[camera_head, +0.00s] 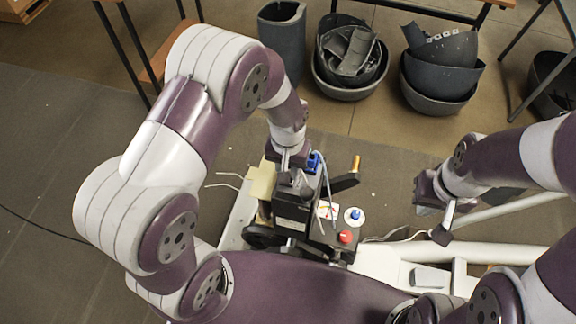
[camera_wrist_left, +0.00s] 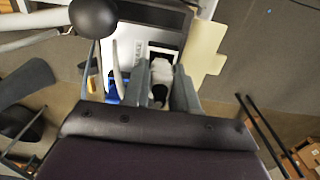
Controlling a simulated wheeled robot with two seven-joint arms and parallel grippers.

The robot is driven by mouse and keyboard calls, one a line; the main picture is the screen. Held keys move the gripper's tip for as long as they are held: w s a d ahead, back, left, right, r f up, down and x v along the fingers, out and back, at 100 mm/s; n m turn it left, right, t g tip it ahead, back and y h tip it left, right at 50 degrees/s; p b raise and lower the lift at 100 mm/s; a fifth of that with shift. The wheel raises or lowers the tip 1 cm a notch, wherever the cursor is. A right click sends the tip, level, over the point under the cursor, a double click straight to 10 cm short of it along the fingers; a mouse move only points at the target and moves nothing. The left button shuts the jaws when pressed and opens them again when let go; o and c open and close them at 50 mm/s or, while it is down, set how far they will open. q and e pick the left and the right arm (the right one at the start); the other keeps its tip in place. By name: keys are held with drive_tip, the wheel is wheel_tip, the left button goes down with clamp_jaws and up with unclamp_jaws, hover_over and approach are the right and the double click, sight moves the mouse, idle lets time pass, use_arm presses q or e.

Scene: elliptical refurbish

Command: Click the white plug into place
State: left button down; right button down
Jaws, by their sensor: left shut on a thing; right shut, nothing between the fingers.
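My left gripper (camera_head: 292,178) is over the black machine (camera_head: 292,212) on my base. In the left wrist view, its fingers (camera_wrist_left: 161,95) are shut on the white plug (camera_wrist_left: 161,72), which has a dark part at its near end. The plug lies at a dark opening in a white-framed panel (camera_wrist_left: 163,48); I cannot tell whether it is seated. In the head view the arm and fingers hide the plug. My right gripper (camera_head: 433,208) is shut and empty, off to the right of the machine, touching nothing that I can see.
A blue connector (camera_head: 314,161) with a pale cable stands beside the left fingers. A red button (camera_head: 345,237), a blue-topped knob (camera_head: 355,215) and an orange-tipped lever (camera_head: 355,164) are close by. Dark bins (camera_head: 436,75) stand on the floor behind.

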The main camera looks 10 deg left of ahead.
use_arm(q)
drive_tip(key=shift+s, duration=0.1)
drive_tip(key=shift+w, duration=0.2)
use_arm(e)
drive_tip(key=shift+w, duration=0.1)
use_arm(q)
drive_tip(key=shift+s, duration=0.15)
drive_tip(key=shift+f+b, duration=0.3)
drive_tip(key=shift+f, duration=0.15)
use_arm(e)
drive_tip(key=shift+f, duration=0.25)
use_arm(q)
drive_tip(key=shift+s+f, duration=0.15)
drive_tip(key=shift+f, duration=0.05)
use_arm(e)
drive_tip(key=shift+s+r, duration=0.1)
drive_tip(key=shift+s, duration=0.1)
idle(0.3)
use_arm(q)
drive_tip(key=c, duration=0.9)
unclamp_jaws()
drive_tip(key=shift+c, duration=0.2)
drive_tip(key=shift+o, duration=0.7)
drive_tip(key=shift+d, duration=0.3)
drive_tip(key=shift+s+a, duration=0.1)
use_arm(e)
drive_tip(key=shift+d, duration=0.3)
